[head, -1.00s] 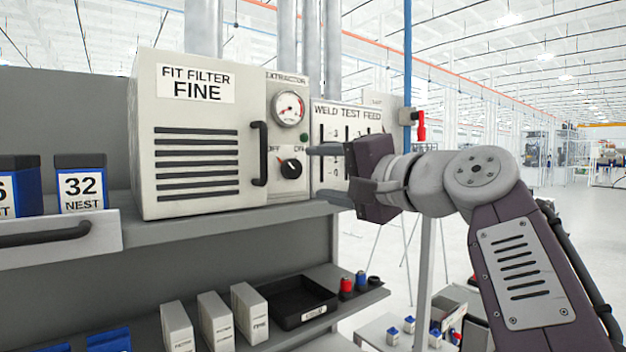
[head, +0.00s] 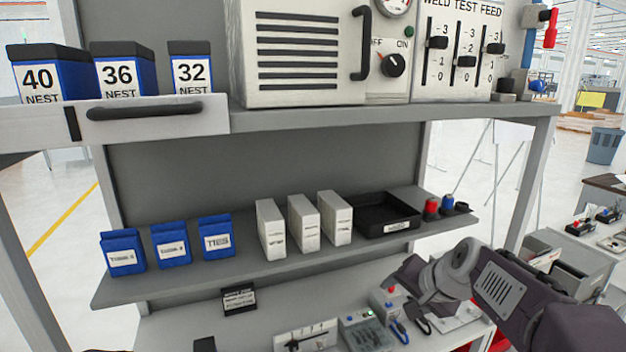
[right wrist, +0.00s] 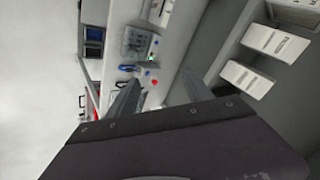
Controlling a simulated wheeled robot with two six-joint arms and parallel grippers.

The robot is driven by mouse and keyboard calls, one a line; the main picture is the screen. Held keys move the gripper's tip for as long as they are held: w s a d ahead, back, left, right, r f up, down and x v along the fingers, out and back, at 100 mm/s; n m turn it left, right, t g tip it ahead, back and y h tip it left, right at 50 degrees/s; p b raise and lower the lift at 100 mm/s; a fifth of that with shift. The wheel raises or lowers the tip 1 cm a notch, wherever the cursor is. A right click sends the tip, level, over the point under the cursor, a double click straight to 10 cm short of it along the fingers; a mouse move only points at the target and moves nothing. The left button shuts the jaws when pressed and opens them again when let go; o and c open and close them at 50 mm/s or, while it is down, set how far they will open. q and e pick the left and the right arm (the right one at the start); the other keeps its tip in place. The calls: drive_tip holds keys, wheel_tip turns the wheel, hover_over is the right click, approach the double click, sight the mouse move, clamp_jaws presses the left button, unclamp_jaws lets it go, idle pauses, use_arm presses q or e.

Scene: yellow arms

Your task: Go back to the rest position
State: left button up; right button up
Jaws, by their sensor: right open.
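My right gripper (head: 412,288) is open and empty. In the head view it is at the lower right, in front of the bench below the shelves, and its fingers are hard to make out. In the right wrist view the two fingers (right wrist: 160,95) stand apart with nothing between them. The extractor's black knob (head: 393,65) is on the white unit at the top, well above and away from the gripper. My left gripper is not in view.
The upper shelf holds the white filter unit (head: 305,50) and several blue nest bins (head: 125,72). The lower shelf holds white boxes (head: 303,224), a black tray (head: 385,217) and blue packs (head: 171,245). Small devices (head: 362,332) stand on the bench by the right gripper.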

drive_tip(key=s+a+f+n+g+h+b, duration=0.1)
drive_tip(key=s+f+n+g, duration=0.5)
drive_tip(key=s+f, duration=1.3)
wheel_tip(320, 180, down, 4)
drive_tip(key=shift+s+a+f+n+h+b, duration=0.15)
drive_tip(key=shift+s+n+h+b, duration=0.25)
drive_tip(key=shift+n, duration=0.4)
